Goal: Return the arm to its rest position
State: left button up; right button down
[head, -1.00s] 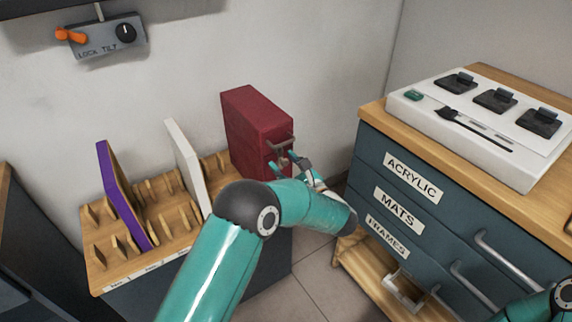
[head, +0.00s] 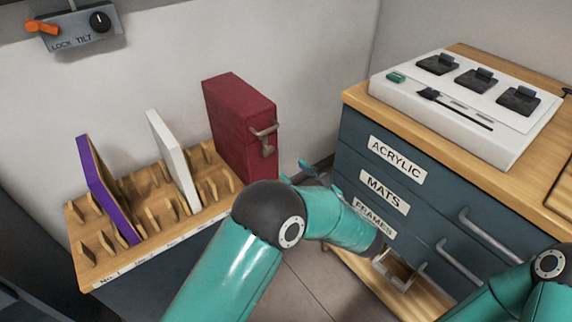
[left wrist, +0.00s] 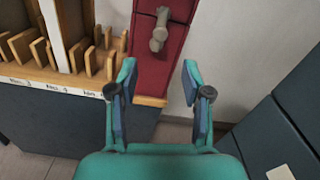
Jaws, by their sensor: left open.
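My left arm comes in from the left in the head view, its teal links bent at a dark elbow. My left gripper (head: 309,174) is in front of and to the right of the red box (head: 239,127), partly hidden behind my own forearm. In the left wrist view the left gripper (left wrist: 158,88) is open, with nothing between its fingers. The red box with its handle (left wrist: 158,30) stands beyond the fingers, apart from them. My right arm shows at the lower right of the head view; its gripper is out of view.
A wooden slotted rack (head: 104,270) holds a purple panel (head: 105,192) and a white panel (head: 174,160). A blue drawer cabinet (head: 361,133) stands to the right with a white console (head: 505,145) on top. A lock-tilt control box (head: 75,35) is on the wall.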

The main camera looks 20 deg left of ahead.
pick_arm(q)
jog(key=shift+s+d, duration=0.3)
jog(key=shift+d, duration=0.05)
jog(key=s+a+f+n+g+h, duration=0.1)
jog(key=s+a+f+g+h, duration=0.2)
jog(key=f, duration=0.4)
jog(key=s+a+f+n+g+h, duration=0.1)
jog(key=s+a+f+g, duration=0.1)
jog(key=s+f+g, duration=0.35)
jog(key=s+a+f+n+g+h, duration=0.1)
jog(key=s+a+f+h, duration=0.1)
jog(key=s+f, duration=0.5)
jog(key=s+d+f+n+h, duration=0.3)
jog(key=s+f+n+h, duration=0.3)
jog(key=n, duration=0.5)
jog(key=s+d+f+n+h, duration=0.2)
jog(key=s+f+n+h, duration=0.35)
jog(key=n, duration=0.65)
notch_tip(320, 180, up, 22)
jog(key=s+p, duration=0.1)
jog(key=p, duration=2)
jog(key=shift+s+d+r+m+g+h, duration=0.15)
jog(key=shift+s+d+m+g+h, duration=0.1)
jog(key=shift+m+g+h, duration=0.15)
